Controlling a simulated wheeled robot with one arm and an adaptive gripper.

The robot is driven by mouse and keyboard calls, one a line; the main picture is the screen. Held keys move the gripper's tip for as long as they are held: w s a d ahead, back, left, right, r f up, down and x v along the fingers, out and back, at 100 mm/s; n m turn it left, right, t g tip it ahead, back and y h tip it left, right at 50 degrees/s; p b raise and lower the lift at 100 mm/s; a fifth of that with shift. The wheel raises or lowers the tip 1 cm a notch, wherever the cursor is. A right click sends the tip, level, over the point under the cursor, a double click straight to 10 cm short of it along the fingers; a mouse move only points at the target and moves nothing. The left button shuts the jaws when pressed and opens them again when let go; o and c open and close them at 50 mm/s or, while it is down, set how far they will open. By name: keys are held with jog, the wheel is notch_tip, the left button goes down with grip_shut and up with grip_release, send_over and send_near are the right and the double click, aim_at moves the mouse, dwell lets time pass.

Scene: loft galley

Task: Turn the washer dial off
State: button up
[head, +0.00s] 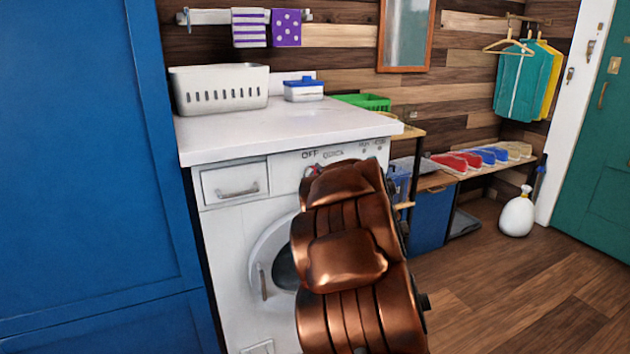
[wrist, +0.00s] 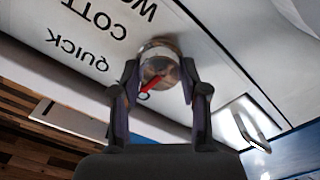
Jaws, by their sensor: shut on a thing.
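The washer (head: 228,240) is white, with a drawer at the left and a control panel on top. Its dial (wrist: 158,62) is a round metallic knob with a red pointer (wrist: 149,84) slanting toward the lower left in the wrist view. My gripper (wrist: 160,73) is shut on the dial, a finger at each side. The labels QUICK and COTTON show upside down there. In the head view OFF (head: 310,154) and QUICK (head: 333,154) show above the dial, which my copper arm mostly hides. I cannot tell which label the pointer meets.
A white basket (head: 218,90) and a blue-lidded box (head: 303,90) stand on the worktop (head: 270,130). A tall blue cabinet (head: 80,150) stands close at the left. The wooden floor (head: 520,280) at front right is clear.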

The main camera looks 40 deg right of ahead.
jog(key=shift+n, duration=0.5)
jog(key=o, duration=1.1)
jog(key=shift+o, duration=0.2)
jog(key=v, duration=1.2)
